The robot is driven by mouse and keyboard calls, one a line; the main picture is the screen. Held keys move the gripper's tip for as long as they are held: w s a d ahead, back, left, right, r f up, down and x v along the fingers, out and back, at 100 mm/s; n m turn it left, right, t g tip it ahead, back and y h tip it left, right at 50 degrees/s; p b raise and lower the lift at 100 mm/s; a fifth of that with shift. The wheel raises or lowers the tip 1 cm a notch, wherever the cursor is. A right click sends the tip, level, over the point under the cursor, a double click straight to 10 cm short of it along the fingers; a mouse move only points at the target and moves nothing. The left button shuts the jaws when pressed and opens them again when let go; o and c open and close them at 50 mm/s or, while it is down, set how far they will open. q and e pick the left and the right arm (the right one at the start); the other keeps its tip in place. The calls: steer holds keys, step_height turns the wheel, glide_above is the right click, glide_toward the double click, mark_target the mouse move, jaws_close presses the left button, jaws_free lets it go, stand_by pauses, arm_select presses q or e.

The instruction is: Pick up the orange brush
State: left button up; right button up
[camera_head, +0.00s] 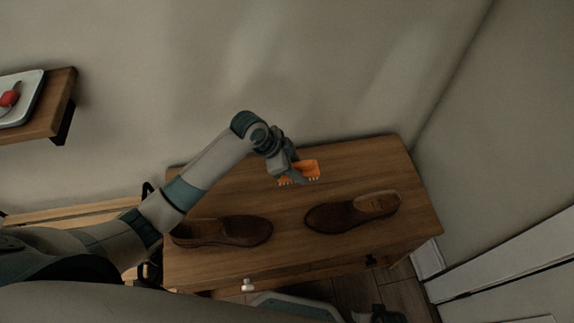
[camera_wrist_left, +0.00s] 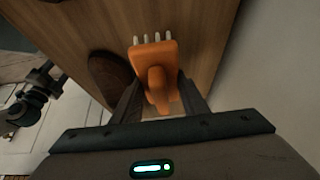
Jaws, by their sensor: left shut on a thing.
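The orange brush (camera_head: 304,169) has pale bristles and shows above the back part of the wooden cabinet top (camera_head: 235,200). My left gripper (camera_head: 290,174) is shut on the brush. In the left wrist view the brush (camera_wrist_left: 155,65) sits between the two fingers of my left gripper (camera_wrist_left: 162,108), with its knob-like handle toward the palm and its bristles pointing away. I cannot tell how far it is above the wood. Part of my right arm shows at the bottom edge of the head view, with its gripper (camera_head: 385,314) dark and partly cut off.
Two brown shoes lie on the cabinet top, a left one (camera_head: 222,231) and a right one (camera_head: 350,212), in front of the brush. A wall stands close behind. A wooden shelf (camera_head: 50,122) with a white tray (camera_head: 22,112) and a red item is at upper left.

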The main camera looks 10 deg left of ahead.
arm_select(q)
steer(key=s+d+r, duration=0.3)
steer(key=d, duration=0.2)
steer(key=shift+s+d+r, duration=0.15)
steer(key=shift+d+r, duration=0.1)
steer(key=shift+r, duration=0.15)
arm_select(e)
steer(key=shift+s+f, duration=0.15)
steer(key=shift+f, duration=0.2)
steer(key=shift+r, duration=0.1)
steer(key=shift+w+r, duration=0.1)
steer(key=shift+w, duration=0.15)
